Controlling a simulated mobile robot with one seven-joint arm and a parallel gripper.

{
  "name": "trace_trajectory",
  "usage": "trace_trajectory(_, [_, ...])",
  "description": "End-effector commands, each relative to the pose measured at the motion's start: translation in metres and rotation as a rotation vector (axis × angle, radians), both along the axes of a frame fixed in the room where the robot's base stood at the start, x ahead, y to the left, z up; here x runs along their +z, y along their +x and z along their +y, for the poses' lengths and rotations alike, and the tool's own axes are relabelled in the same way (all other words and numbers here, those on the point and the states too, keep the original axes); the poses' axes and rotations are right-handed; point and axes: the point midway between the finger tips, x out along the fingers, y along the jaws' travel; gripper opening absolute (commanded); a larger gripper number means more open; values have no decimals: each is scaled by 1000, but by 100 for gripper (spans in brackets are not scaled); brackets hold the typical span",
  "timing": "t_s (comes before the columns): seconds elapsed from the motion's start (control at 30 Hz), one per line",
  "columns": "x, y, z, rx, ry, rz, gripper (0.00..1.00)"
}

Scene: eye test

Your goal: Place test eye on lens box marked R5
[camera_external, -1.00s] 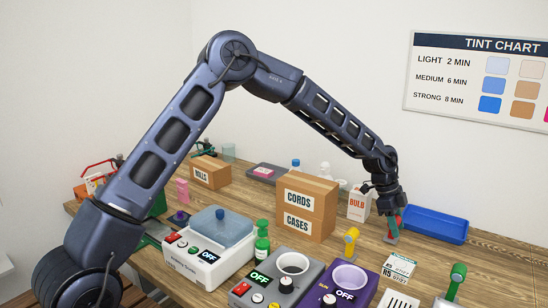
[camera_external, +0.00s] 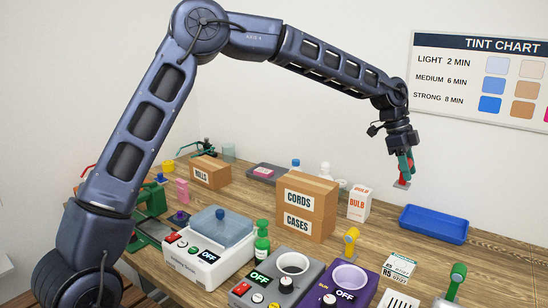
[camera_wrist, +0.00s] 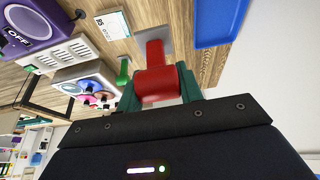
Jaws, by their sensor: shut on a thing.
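My gripper (camera_external: 405,162) is raised above the table at the right and is shut on a red piece with a grey lower end, apparently the test eye (camera_external: 402,183). In the wrist view the red test eye (camera_wrist: 155,80) sits between my green fingertips. The lens box marked R5 (camera_external: 399,266) is a small white and teal box on the table, nearer the camera than my gripper and apart from it. It also shows in the wrist view (camera_wrist: 112,25). Its top looks bare.
A blue tray (camera_external: 434,224) lies right of my gripper. A white BULB box (camera_external: 360,203) and a CORDS/CASES carton (camera_external: 306,207) stand to the left. A yellow-handled piece (camera_external: 351,243), a green-handled piece (camera_external: 457,282) and a purple device (camera_external: 347,283) stand near the R5 box.

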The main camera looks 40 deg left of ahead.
Motion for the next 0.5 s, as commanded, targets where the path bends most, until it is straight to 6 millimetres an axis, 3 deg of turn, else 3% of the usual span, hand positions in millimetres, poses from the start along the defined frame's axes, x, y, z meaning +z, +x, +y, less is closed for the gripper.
trace_trajectory(0.3, [27,-77,-41,2,0,-1,10])
trace_trajectory(0.5, [32,-109,-55,6,0,-2,10])
